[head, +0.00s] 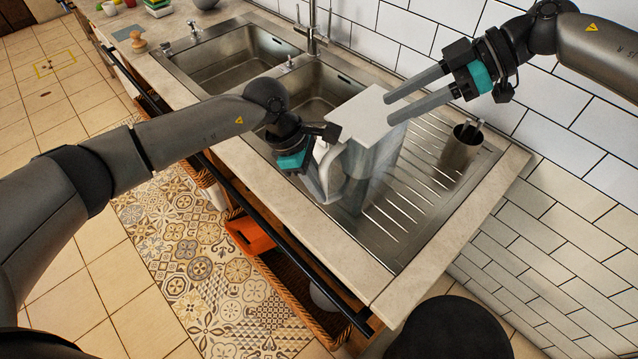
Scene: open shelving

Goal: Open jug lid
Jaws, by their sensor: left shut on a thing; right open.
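A clear jug (372,165) with a white handle stands on the ribbed drainboard right of the sink basins. Its flat white lid (362,115) lies over the top and looks closed. My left gripper (318,182) is shut on the jug's handle (326,160) at its left side. My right gripper (388,108) is open, with two grey parallel fingers pointing left. Its fingertips are at the lid's right edge; I cannot tell whether they touch it.
A metal cup with utensils (459,152) stands on the drainboard (408,205) to the right. A faucet (312,35) rises behind the basins. A tiled wall is close behind my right arm. An orange container (248,236) sits below the counter's front edge.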

